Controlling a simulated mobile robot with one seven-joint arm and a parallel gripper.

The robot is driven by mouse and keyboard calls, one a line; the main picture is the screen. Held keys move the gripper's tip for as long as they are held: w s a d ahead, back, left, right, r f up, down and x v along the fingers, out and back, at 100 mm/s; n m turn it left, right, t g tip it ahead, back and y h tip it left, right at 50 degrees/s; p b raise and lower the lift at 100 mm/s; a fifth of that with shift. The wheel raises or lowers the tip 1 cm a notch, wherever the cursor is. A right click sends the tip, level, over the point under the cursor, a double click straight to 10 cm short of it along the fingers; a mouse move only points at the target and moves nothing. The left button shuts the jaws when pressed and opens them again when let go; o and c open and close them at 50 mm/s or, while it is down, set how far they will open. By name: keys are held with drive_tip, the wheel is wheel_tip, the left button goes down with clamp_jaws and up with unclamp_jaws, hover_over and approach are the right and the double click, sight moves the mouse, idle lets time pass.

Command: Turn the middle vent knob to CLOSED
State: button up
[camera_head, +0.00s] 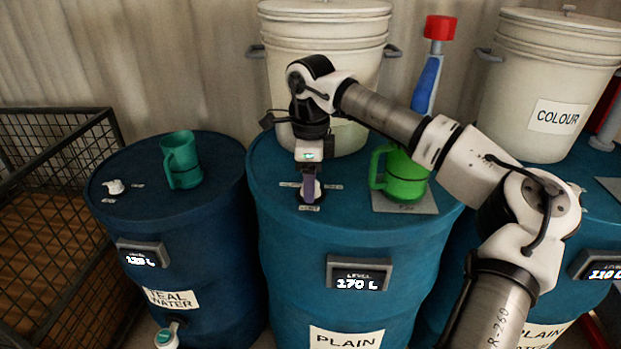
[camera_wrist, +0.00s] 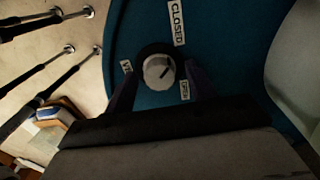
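The middle vent knob (camera_wrist: 157,72) is a pale round cap on a dark base, set on the top of the middle blue drum (camera_head: 270,165). A short dark mark on the cap points up and right in the wrist view, between the CLOSED label (camera_wrist: 177,22) above and the OPEN label (camera_wrist: 185,90) at lower right. My gripper (camera_head: 310,188) points down over the knob. In the wrist view its two dark fingers stand on either side of the knob, with a visible gap on each side. In the head view the gripper largely hides the knob.
A green mug (camera_head: 406,176) stands on a grey plate right of the knob. A white lidded bucket (camera_head: 325,50) is behind. The left drum (camera_head: 215,215) carries a teal mug (camera_head: 182,160) and a white knob (camera_head: 115,186). A wire cage (camera_head: 50,210) stands far left.

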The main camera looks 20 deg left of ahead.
wheel_tip(320, 180, up, 14)
drive_tip(key=b, duration=0.1)
idle(0.5)
drive_tip(key=shift+f, duration=0.1)
